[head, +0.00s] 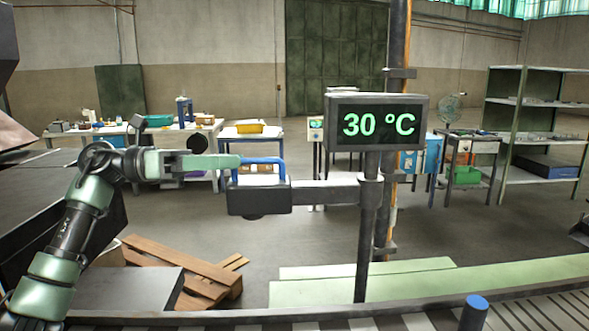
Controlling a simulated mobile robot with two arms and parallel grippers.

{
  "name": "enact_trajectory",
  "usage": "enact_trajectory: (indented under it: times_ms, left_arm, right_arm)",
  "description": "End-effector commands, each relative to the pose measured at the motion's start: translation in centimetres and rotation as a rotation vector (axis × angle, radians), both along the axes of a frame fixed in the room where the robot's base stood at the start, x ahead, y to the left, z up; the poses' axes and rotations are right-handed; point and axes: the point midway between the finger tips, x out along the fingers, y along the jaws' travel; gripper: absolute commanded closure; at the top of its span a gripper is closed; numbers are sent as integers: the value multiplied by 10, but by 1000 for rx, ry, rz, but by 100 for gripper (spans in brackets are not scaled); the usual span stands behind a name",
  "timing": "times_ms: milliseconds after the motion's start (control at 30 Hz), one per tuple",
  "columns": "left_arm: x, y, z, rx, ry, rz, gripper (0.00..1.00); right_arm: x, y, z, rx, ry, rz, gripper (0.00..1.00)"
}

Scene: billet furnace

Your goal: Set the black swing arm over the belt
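The black swing arm (325,194) reaches left from an upright post (368,230) and ends in a dark box-shaped head (258,198). A blue handle (264,160) loops over the top of that head. My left gripper (238,161) comes in from the left, with its green fingertips at the left end of the blue handle. The fingers overlap in this view, so I cannot tell whether they are closed around it. The belt (415,321) runs along the bottom edge; the head is left of the post, beyond the belt's near strip. My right gripper is not in view.
A display reading 30 °C (376,122) is mounted on the post above the arm. A blue-topped peg (475,312) stands at the belt, lower right. Brown planks (195,270) lie on the floor at left. Tables and a shelf (535,135) stand further back.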

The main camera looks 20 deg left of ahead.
Motion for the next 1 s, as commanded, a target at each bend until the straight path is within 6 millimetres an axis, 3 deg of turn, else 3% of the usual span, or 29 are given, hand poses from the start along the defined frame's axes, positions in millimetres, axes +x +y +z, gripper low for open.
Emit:
enact_trajectory:
  times_ms: [167, 467, 600, 933, 967, 1000]
  left_arm:
    - [6, -9, 2, 36, -32, 24, 67]
    - [26, -52, 3, 32, -32, 20, 67]
    - [33, -64, 2, 32, -30, 22, 67]
    - [35, -69, 0, 33, -30, 23, 67]
    - [35, -69, 0, 33, -30, 23, 69]
    - [35, -69, 0, 33, -30, 23, 80]
  right_arm:
    - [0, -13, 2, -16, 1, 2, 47]
    - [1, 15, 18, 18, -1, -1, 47]
    - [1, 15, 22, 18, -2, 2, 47]
    - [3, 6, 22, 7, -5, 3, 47]
    - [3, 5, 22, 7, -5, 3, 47]
    - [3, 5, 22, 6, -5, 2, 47]
